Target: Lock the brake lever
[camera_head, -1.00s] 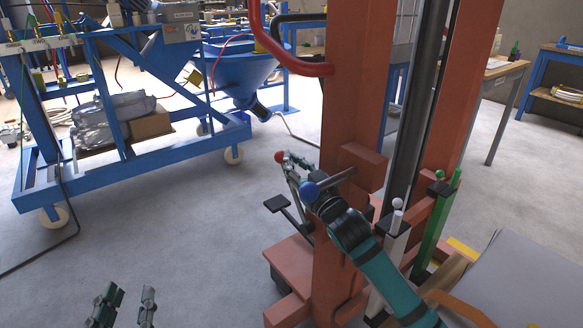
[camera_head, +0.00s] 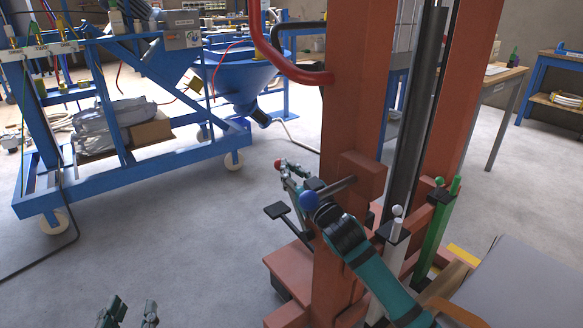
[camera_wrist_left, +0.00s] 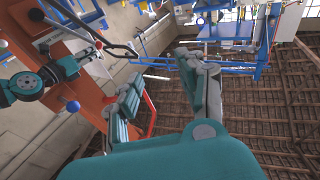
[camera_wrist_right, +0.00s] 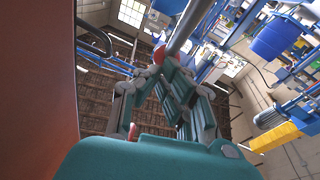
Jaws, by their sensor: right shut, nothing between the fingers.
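An orange lift mast (camera_head: 340,110) carries a grey rod ending in a blue ball (camera_head: 309,201). A red ball (camera_head: 278,163) sits just beyond my right gripper (camera_head: 289,170). In the right wrist view the red ball (camera_wrist_right: 159,54) is at the end of a metal rod, right at the fingertips (camera_wrist_right: 166,68). The fingers are closed together with nothing between them; whether they touch the ball I cannot tell. A black pedal (camera_head: 276,210) juts out below. Which lever is the brake is unclear. My left gripper (camera_head: 131,312) is open and empty at the bottom left; its spread fingers fill the left wrist view (camera_wrist_left: 160,85).
A white-knobbed lever (camera_head: 397,230) and a green lever (camera_head: 436,225) stand right of the mast beside my right forearm. A red handle (camera_head: 300,66) sticks out higher up. A blue wheeled frame (camera_head: 130,168) stands at the back left. The floor between is clear.

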